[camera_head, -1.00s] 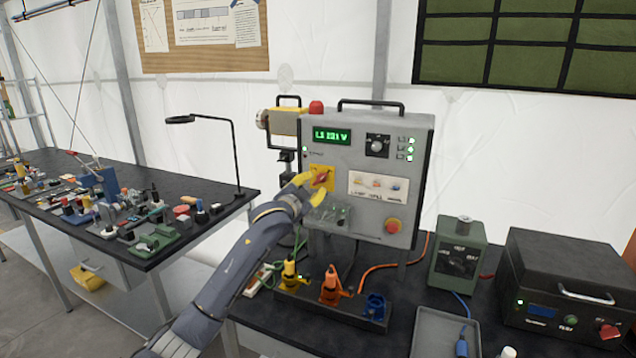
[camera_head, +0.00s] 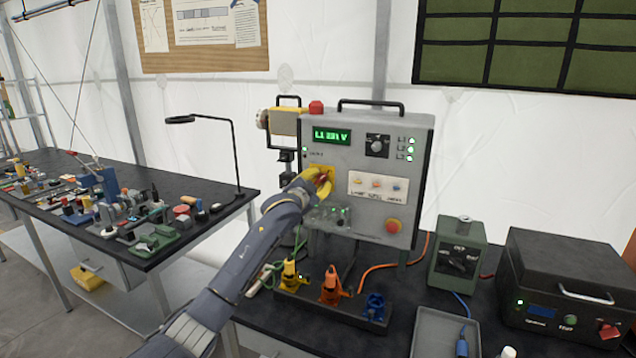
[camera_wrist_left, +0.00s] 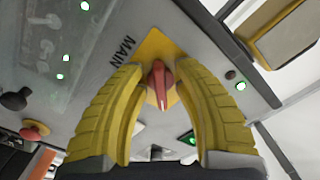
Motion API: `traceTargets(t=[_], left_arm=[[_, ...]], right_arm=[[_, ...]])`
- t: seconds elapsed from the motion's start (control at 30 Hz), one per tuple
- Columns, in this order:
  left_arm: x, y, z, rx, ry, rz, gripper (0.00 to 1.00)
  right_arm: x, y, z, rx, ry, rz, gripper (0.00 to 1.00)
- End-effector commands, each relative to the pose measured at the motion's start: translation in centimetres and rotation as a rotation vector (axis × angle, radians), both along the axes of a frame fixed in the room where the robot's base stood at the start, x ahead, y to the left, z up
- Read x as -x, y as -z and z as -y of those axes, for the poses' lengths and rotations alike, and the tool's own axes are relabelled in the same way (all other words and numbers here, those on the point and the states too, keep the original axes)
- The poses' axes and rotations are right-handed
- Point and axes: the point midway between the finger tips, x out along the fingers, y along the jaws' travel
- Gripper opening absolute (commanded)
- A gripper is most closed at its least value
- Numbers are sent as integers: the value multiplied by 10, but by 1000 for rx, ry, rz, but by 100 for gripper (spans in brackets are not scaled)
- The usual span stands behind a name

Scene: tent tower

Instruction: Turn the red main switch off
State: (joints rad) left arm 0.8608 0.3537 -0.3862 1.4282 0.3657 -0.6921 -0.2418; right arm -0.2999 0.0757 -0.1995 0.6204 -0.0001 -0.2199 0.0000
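The red main switch handle (camera_wrist_left: 160,85) sits on a yellow plate (camera_wrist_left: 157,45) marked MAIN in the left wrist view. In the head view the red handle (camera_head: 322,179) is partly hidden by my gripper, on the left of the grey panel (camera_head: 350,140). My left gripper (camera_head: 321,180) has its yellow fingers at the plate. In the left wrist view the two fingers (camera_wrist_left: 161,75) stand on either side of the handle, with narrow gaps showing, so they look open around it. My right gripper is not in view.
The lit display (camera_head: 332,136) is above the switch. Colored plugs (camera_head: 330,288) stand below the panel. A green box (camera_head: 459,255) stands to the right.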

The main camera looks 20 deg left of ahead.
Motion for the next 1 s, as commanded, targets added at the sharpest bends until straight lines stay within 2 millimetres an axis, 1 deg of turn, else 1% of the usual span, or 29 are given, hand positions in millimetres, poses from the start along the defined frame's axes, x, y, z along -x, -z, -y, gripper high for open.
traceTargets(t=[0.03,0.23,0.67,0.87,1.0], left_arm=[[0,0,0,0,0,0,23],[0,0,0,0,0,0,0],[0,0,0,30,0,-4,0],[0,0,2,139,1,-16,0],[0,1,3,259,1,-32,0]], right_arm=[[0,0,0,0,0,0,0],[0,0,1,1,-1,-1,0],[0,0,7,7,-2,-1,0],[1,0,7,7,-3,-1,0],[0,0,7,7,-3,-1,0]])
